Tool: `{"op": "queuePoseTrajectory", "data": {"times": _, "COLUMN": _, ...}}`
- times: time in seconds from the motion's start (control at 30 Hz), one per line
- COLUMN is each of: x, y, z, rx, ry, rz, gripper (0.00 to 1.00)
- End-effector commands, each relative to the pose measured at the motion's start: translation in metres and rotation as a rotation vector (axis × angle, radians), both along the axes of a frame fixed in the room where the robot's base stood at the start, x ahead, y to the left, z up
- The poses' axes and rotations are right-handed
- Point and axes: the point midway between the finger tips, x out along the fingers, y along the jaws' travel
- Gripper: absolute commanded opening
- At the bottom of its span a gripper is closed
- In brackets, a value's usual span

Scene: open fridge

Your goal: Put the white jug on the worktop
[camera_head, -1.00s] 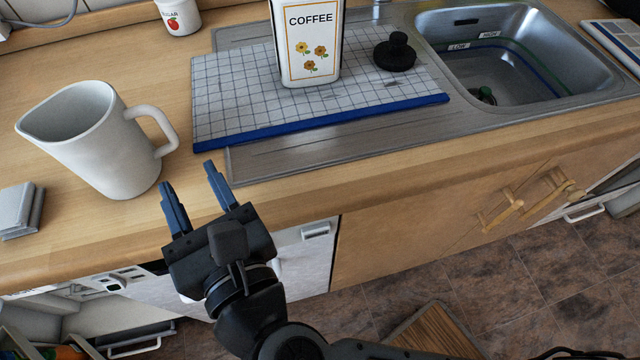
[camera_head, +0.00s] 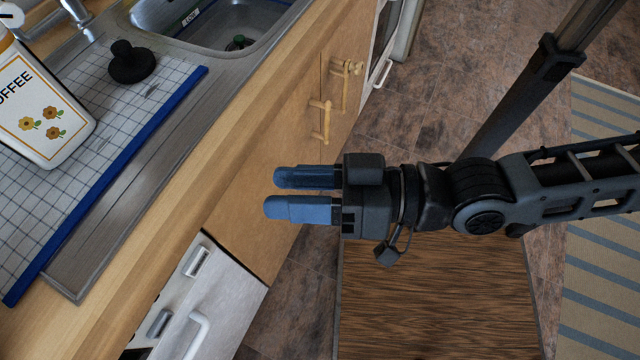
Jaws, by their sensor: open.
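The white jug is out of view now. The wooden worktop (camera_head: 252,95) runs diagonally along the left, with its front edge facing my gripper. My gripper (camera_head: 271,192) has two blue fingers, apart and with nothing between them. It is to the right of the worktop edge, in front of the wooden cupboard doors and over the floor side.
A coffee canister (camera_head: 38,105) and a black plug-like object (camera_head: 131,65) stand on a checked cloth with a blue border (camera_head: 150,125). The steel sink (camera_head: 215,25) is behind. A white appliance (camera_head: 225,305) is below the worktop. A wooden board-like surface (camera_head: 430,300) lies low at the right.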

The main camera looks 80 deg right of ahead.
Motion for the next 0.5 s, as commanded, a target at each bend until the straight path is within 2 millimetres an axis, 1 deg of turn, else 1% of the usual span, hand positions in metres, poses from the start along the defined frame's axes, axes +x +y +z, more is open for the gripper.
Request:
{"op": "queuePoseTrajectory", "data": {"times": 0.03, "x": -0.015, "y": -0.004, "z": -0.006, "rx": -0.117, "ry": 0.058, "rz": 0.003, "gripper": 0.45}}
{"op": "queuePoseTrajectory", "data": {"times": 0.1, "x": -0.028, "y": -0.007, "z": -0.011, "rx": -0.252, "ry": 0.118, "rz": 0.016, "gripper": 0.45}}
{"op": "queuePoseTrajectory", "data": {"times": 0.2, "x": -0.041, "y": -0.010, "z": -0.017, "rx": -0.376, "ry": 0.176, "rz": 0.032, "gripper": 0.45}}
{"op": "queuePoseTrajectory", "data": {"times": 0.3, "x": -0.047, "y": -0.011, "z": -0.019, "rx": -0.429, "ry": 0.202, "rz": 0.042, "gripper": 0.45}}
{"op": "queuePoseTrajectory", "data": {"times": 0.5, "x": -0.047, "y": -0.011, "z": -0.019, "rx": -0.436, "ry": 0.202, "rz": 0.043, "gripper": 0.45}}
